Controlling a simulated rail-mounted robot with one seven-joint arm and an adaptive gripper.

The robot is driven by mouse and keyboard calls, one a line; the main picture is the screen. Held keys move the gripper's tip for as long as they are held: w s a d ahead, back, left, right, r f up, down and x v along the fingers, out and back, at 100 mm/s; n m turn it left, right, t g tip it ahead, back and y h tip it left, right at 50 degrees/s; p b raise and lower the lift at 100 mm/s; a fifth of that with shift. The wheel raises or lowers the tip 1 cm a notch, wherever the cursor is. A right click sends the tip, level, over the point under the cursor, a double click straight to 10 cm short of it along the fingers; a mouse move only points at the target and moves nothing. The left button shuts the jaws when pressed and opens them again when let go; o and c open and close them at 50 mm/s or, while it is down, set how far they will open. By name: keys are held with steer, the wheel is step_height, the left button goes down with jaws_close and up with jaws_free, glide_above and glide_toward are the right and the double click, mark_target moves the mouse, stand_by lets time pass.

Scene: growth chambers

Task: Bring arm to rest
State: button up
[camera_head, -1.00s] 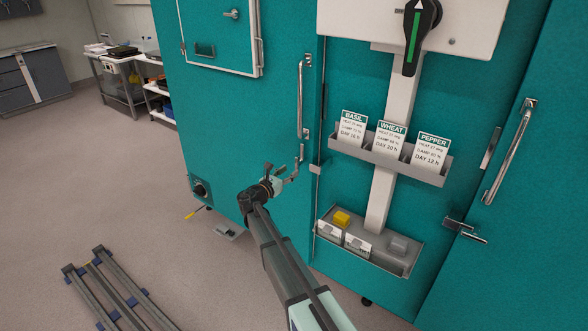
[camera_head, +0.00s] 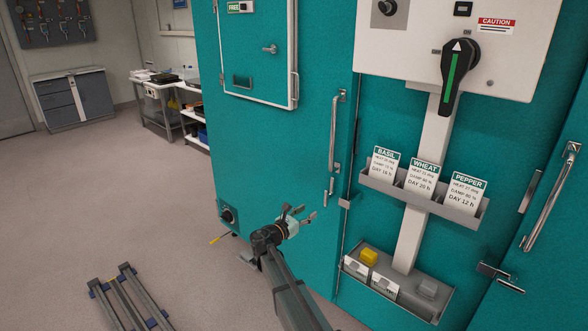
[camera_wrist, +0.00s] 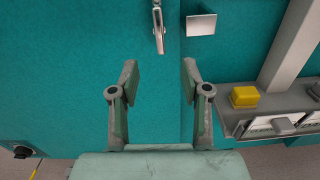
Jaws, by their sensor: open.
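My gripper (camera_head: 303,214) is in front of the teal chamber door (camera_head: 273,143), low and below the long vertical door handle (camera_head: 334,133). Its fingers are apart with nothing between them. In the wrist view my gripper (camera_wrist: 158,82) faces the teal door, with the lower end of a metal handle (camera_wrist: 158,28) above and between the fingers. My arm reaches up from the bottom edge of the head view.
A card rack (camera_head: 453,212) holds basil, wheat and pepper cards. A lower tray (camera_head: 436,306) holds a yellow block (camera_head: 369,257) and a grey block (camera_head: 427,287). A black rotary switch (camera_head: 459,68) is above. Floor rails (camera_head: 135,300) lie left; open floor surrounds them.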

steer(key=s+d+f+m+g+y, duration=0.35)
steer(key=s+f+m+g, duration=0.35)
steer(key=s+f, duration=0.75)
steer(key=s+d+f+m+g+y, duration=0.35)
steer(key=s+f+m, duration=0.65)
steer(key=s+f, duration=0.5)
steer(key=s+f+m+g+y, duration=0.2)
steer(key=s+f+m+g, duration=0.1)
steer(key=s, duration=1)
steer(key=s+d+f+m+g+y+p, duration=0.1)
steer(key=s+f+m+g+y, duration=0.1)
steer(key=s, duration=1)
steer(key=s+f+m+g+y, duration=0.1)
steer(key=s+f+m+g, duration=0.3)
steer(key=s, duration=0.9)
step_height(320, 180, down, 2)
steer(key=shift+s+d+f+y+p, duration=0.1)
steer(key=shift+s+d+y+p, duration=0.1)
steer(key=shift+s+y+p, duration=0.2)
steer(key=shift+w, duration=0.1)
